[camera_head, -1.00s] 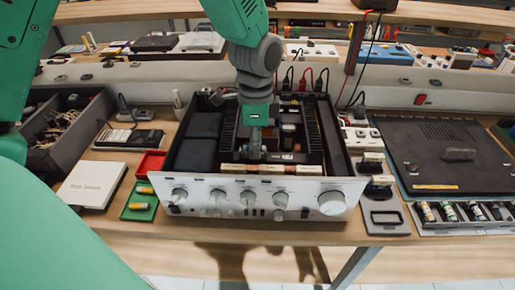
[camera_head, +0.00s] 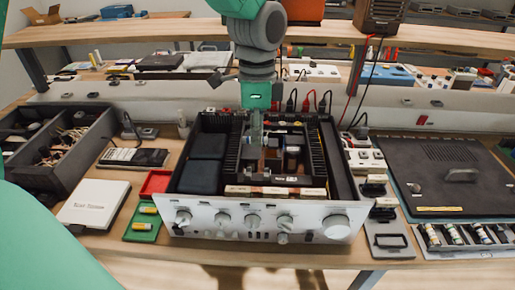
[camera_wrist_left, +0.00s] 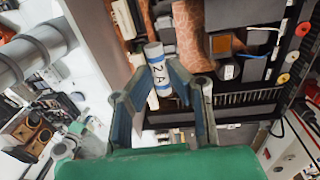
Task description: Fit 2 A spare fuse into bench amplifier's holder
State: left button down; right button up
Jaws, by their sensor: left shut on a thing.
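The bench amplifier (camera_head: 255,222) stands open-topped on the bench in the head view, its silver front panel facing me. My left gripper (camera_head: 256,140) reaches down over its middle from above. In the left wrist view, my left gripper (camera_wrist_left: 160,82) is shut on a pale, blue-banded fuse (camera_wrist_left: 155,58) marked "2A". The fuse sticks out past the fingertips over the orange circuit board (camera_wrist_left: 202,22) inside the amplifier. I cannot tell which part is the fuse holder or whether the fuse touches anything. My right gripper is not in view.
Yellow fuses lie in a green tray (camera_head: 134,236) left of the amplifier, beside a red tray (camera_head: 155,183). A grey parts box (camera_head: 92,150) stands at left. A dark panel (camera_head: 420,160) lies at right. Amplifier walls and dark heatsink fins surround the gripper.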

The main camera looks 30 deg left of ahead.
pick_arm(q)
jog(key=shift+r, duration=0.45)
jog(key=shift+r, duration=0.1)
jog(key=shift+r+p, duration=3.65)
jog(key=shift+p, duration=0.75)
jog(key=shift+f, duration=0.1)
jog(key=shift+t+y, duration=0.4)
jog(key=shift+t, duration=0.1)
jog(key=f+p, duration=0.2)
jog(key=f, duration=0.1)
jog(key=f+p, duration=0.2)
jog(key=f, duration=0.2)
jog(key=f+p, duration=0.2)
jog(key=f, duration=0.1)
jog(key=shift+w+d+f, duration=0.15)
jog(key=shift+w, duration=0.2)
jog(key=shift+s+f, duration=0.1)
jog(key=shift+f, duration=0.35)
notch_tip(320, 180, down, 6)
jog(key=b, duration=0.5)
jog(key=shift+r, duration=0.2)
jog(key=shift+p, duration=0.3)
